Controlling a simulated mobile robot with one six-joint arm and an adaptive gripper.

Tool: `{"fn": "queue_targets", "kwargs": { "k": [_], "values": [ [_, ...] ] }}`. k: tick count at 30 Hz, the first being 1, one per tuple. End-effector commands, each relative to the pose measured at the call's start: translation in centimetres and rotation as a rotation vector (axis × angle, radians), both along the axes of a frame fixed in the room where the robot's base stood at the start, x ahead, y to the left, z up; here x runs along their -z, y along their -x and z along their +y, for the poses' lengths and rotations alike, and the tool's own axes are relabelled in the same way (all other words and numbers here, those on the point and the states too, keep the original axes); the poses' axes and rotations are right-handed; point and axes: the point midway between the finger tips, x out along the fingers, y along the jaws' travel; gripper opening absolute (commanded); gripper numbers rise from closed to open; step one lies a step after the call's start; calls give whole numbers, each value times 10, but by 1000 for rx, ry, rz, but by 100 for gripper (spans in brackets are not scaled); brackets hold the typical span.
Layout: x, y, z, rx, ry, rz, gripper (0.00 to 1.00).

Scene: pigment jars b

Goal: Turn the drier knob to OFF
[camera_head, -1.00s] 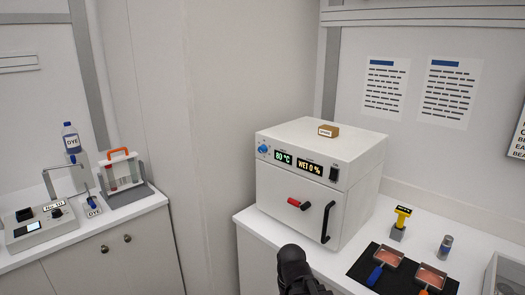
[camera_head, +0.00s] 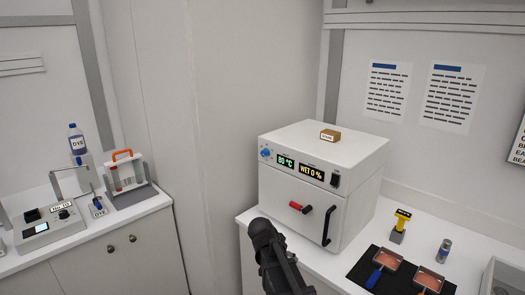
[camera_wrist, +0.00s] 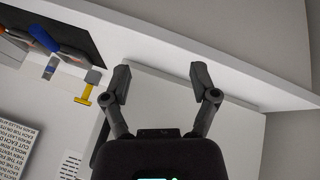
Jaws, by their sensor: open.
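The drier (camera_head: 300,215) is a white box on the right-hand counter in the head view. Its blue knob (camera_head: 265,153) is at the upper left of the front panel, left of displays reading "80 °C" and "WET 0 %". The knob's pointer setting is too small to read. A red-tipped handle (camera_head: 300,207) and a black door handle (camera_head: 328,225) are on the front. My arm shows in front of the drier, low in the head view, its fingertips not clear there. In the wrist view my gripper (camera_wrist: 165,85) is open and empty, its two fingers apart, and the knob is not visible.
A small box (camera_head: 330,135) sits on the drier. To its right are a yellow-topped tool (camera_head: 401,222), a small jar (camera_head: 444,251) and a black mat (camera_head: 362,266) with copper pans. A left counter (camera_head: 105,232) holds a meter, a bottle and a rack.

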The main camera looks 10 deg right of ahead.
Motion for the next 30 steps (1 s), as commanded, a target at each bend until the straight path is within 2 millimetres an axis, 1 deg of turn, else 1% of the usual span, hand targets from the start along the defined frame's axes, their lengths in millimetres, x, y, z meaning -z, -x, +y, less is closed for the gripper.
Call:
{"fn": "queue_targets", "kwargs": {
  "k": [1,5,10,14,18,24,27,30],
  "values": [
    [-14,-20,3,41,37,-50,76],
    [-41,-55,7,158,129,-209,76],
    [-80,-100,20,279,223,-445,76],
    [-113,-134,35,351,269,-644,76],
    [-149,-170,58,404,294,-871,76],
    [-199,-212,97,436,278,-1182,76],
    [-218,-227,113,440,255,-1302,76],
    [-231,-236,127,437,232,-1387,76]
  ]
}}
